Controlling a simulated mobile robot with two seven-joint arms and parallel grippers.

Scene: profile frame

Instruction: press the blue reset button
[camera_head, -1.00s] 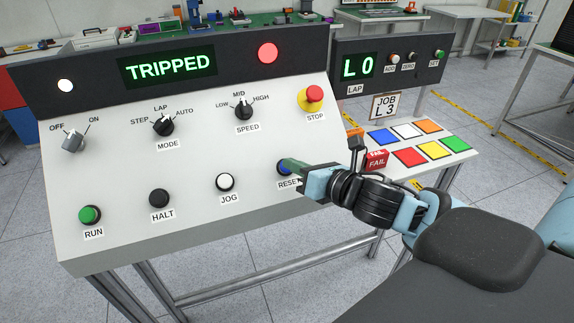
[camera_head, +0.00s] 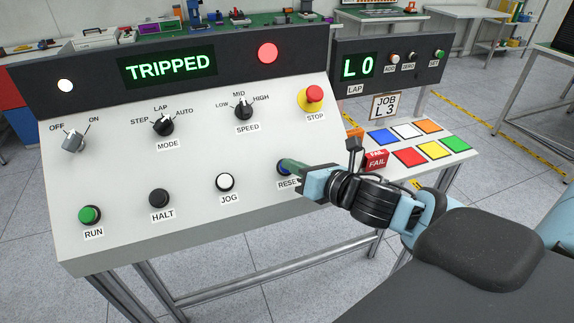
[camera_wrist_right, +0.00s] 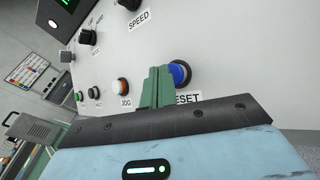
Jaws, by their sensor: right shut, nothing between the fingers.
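The blue reset button (camera_head: 283,168) sits at the lower right of the white sloped control panel (camera_head: 200,150), above its RESET label. In the right wrist view the blue button (camera_wrist_right: 180,73) shows just right of the fingertips. My right gripper (camera_head: 290,164) is shut and empty, its green fingers at the button. In the wrist view its fingers (camera_wrist_right: 157,85) overlap the button's left edge; I cannot tell whether they touch it. The display (camera_head: 168,66) reads TRIPPED. My left gripper is not in view.
The red STOP button (camera_head: 314,94) is up the panel from my gripper. The white JOG button (camera_head: 225,182) and black HALT button (camera_head: 159,198) lie to the left.

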